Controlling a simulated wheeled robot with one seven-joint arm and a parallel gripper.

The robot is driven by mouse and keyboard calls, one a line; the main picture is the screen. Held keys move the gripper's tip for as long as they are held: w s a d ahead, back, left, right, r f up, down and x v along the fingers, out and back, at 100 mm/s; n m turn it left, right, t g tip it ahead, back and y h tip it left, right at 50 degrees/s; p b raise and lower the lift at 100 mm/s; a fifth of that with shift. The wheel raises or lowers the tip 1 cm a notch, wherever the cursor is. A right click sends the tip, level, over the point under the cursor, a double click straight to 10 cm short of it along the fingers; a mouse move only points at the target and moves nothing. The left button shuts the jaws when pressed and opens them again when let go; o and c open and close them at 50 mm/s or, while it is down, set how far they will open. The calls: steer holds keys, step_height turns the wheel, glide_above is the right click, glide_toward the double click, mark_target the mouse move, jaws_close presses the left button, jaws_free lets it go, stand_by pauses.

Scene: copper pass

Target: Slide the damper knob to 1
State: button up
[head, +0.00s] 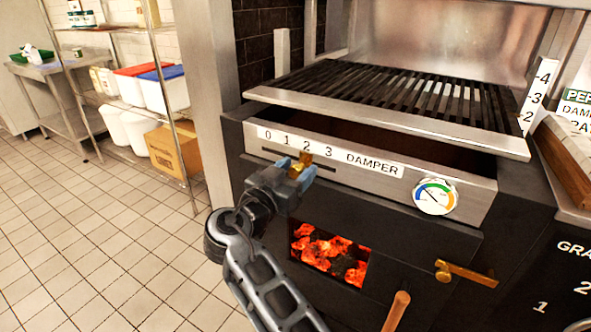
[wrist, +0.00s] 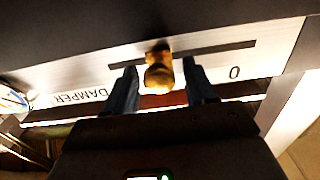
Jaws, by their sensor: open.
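The brass damper knob (head: 305,158) sits in the slot on the steel damper panel (head: 375,184), just under the 2 of the printed 0–3 scale. My gripper (head: 295,170) is at the panel, its blue fingertips at the knob. In the wrist view, which shows the panel upside down, the knob (wrist: 159,72) lies between the two spread fingers of my gripper (wrist: 160,86). A gap shows on each side of the knob, so the gripper is open and not clamped on it. The slot runs clear from the knob toward the 0. The 1 and 2 are hidden in the wrist view.
The grill grate (head: 400,95) overhangs above the panel. A round dial gauge (head: 434,197) is right of the scale. Below are a window of glowing coals (head: 328,252) and a brass latch (head: 465,273). The tiled floor (head: 95,235) on the left is free.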

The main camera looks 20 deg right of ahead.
steer(key=shift+d, duration=0.1)
steer(key=shift+c, duration=0.5)
jaws_close()
steer(key=shift+w, duration=0.1)
